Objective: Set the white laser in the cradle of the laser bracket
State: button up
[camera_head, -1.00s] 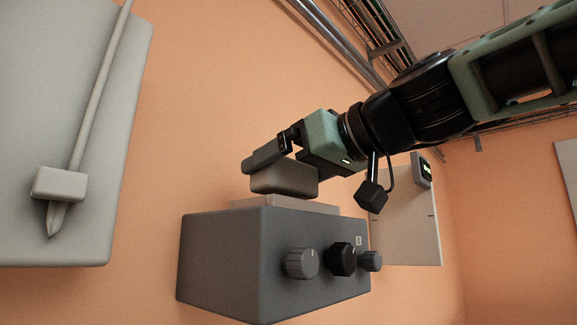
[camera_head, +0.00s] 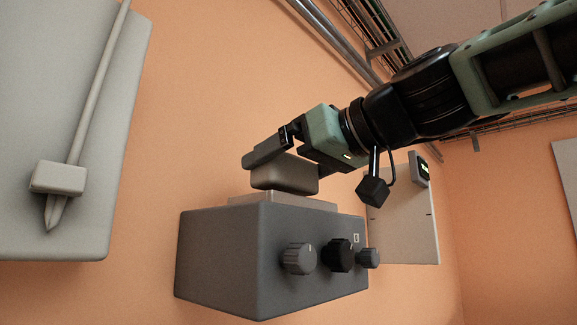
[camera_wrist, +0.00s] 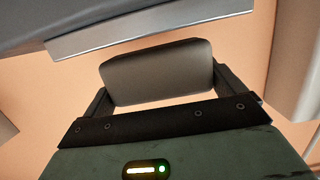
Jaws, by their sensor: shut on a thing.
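The white laser, a pale box with rounded edges that looks grey-beige in this light (camera_head: 285,174), is held in my gripper (camera_head: 279,168). In the wrist view the laser (camera_wrist: 158,73) sits between both fingers, and the jaws are shut on it. In the head view it hangs just over a light flat plate (camera_head: 283,202) on top of a dark grey housing with knobs (camera_head: 225,250). The wrist view shows a narrow gap between the laser and a pale strip (camera_wrist: 150,35). I cannot make out a cradle shape or tell for sure which part is the laser bracket.
A large pale panel with a rod and pointed tip (camera_head: 58,178) stands at the left. A pale board (camera_head: 405,230) is on the orange wall behind the housing. Pipes and cable trays (camera_head: 335,40) run above. The space left of my gripper is clear.

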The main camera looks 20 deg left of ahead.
jog(key=shift+f+b, duration=1)
jog(key=shift+b, duration=0.2)
jog(key=shift+f+b, duration=0.35)
jog(key=shift+b, duration=0.15)
jog(key=o, duration=0.7)
jog(key=shift+o, duration=0.2)
jog(key=shift+d, duration=0.15)
jog(key=b+v, duration=0.4)
jog(key=v, duration=1.3)
jog(key=shift+s+f, duration=0.1)
